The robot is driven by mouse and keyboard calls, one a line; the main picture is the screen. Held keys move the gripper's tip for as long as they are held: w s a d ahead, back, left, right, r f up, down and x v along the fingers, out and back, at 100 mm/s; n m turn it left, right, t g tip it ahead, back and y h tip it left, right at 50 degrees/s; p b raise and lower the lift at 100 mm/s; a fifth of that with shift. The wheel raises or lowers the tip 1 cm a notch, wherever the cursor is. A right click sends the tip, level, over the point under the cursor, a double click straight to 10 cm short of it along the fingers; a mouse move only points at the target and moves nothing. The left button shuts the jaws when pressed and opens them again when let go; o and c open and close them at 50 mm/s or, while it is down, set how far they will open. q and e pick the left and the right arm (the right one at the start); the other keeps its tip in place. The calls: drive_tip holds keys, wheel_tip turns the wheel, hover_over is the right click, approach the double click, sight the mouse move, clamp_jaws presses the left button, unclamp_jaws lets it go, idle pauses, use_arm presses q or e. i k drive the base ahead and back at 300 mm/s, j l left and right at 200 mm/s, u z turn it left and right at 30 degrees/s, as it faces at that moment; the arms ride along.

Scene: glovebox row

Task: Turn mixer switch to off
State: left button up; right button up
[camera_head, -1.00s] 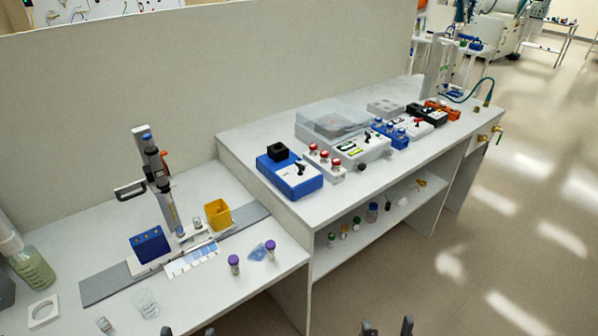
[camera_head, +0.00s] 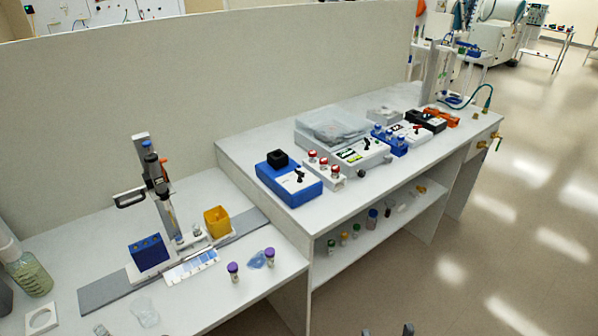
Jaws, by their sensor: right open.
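The mixer, a blue box with a white top plate (camera_head: 290,182) and a black square cup, stands at the near left end of the raised bench. A small black switch (camera_head: 299,175) sits on its top plate; its setting is too small to tell. My right gripper (camera_head: 387,331) shows only as two fingertips at the bottom edge, apart and empty, in front of the bench and well away from the mixer. My left gripper is out of view.
A rack of red-capped vials (camera_head: 325,170) stands right beside the mixer, with a white device (camera_head: 363,153) behind it. The lower bench at left holds a stand (camera_head: 158,185), a yellow box (camera_head: 217,222) and purple-capped vials (camera_head: 233,272). A shelf below holds several bottles. The floor (camera_head: 480,270) at right is clear.

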sight(297, 171)
drive_tip(key=i+l+u, duration=0.25)
drive_tip(key=i, duration=0.25)
drive_tip(key=i+l+u, duration=0.2)
drive_tip(key=i, duration=0.3)
